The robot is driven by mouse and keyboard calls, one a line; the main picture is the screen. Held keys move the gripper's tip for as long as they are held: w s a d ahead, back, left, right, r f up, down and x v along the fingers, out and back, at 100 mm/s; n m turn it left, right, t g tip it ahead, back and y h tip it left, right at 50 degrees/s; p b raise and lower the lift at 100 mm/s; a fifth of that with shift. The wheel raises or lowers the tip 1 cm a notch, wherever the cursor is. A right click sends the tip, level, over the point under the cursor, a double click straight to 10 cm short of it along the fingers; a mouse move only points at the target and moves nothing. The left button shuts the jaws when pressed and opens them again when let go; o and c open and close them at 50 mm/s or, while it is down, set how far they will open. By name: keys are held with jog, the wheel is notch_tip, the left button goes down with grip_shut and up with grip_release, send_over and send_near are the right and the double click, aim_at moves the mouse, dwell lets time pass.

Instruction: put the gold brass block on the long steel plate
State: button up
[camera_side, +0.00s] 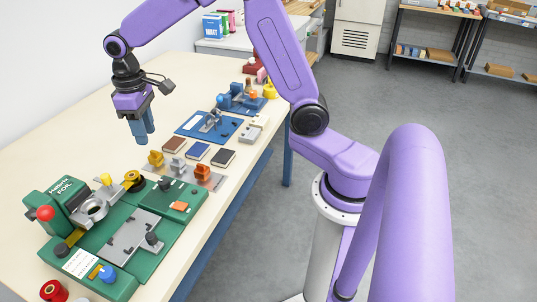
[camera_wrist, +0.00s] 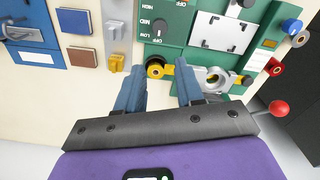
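The gold brass block (camera_side: 156,160) stands at the left end of the long steel plate (camera_side: 217,182) and appears to rest on it. In the wrist view the gold block (camera_wrist: 116,64) is at the lower end of the steel plate (camera_wrist: 117,48). A silver block (camera_side: 179,166) and a copper-orange block (camera_side: 203,172) stand farther along the plate. My gripper (camera_side: 146,137) hangs above the table, up and behind the gold block. In the wrist view my gripper (camera_wrist: 159,75) has its two blue fingers apart, with nothing between them.
A green foil machine (camera_side: 150,258) with a red knob (camera_side: 46,213) fills the near left. Brown (camera_side: 174,145), blue (camera_side: 197,151) and black (camera_side: 223,157) flat pads lie beyond the plate. A blue fixture board (camera_side: 185,128) is farther back.

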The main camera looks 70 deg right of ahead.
jog(key=s+a+r+n, duration=0.1)
jog(key=s+a+n, duration=0.1)
jog(key=s, duration=0.6)
jog(key=s+a+r+n, duration=0.1)
jog(key=s+n, duration=0.1)
jog(key=s, duration=0.7)
jog(key=s+d+f+n, duration=0.1)
jog(key=s+d+n, duration=0.1)
jog(key=s, duration=0.5)
jog(key=s+d+f+n, duration=0.1)
jog(key=s+d+n, duration=0.1)
jog(key=s, duration=0.5)
jog(key=shift+d+f+n, duration=0.15)
jog(key=shift+n, duration=0.15)
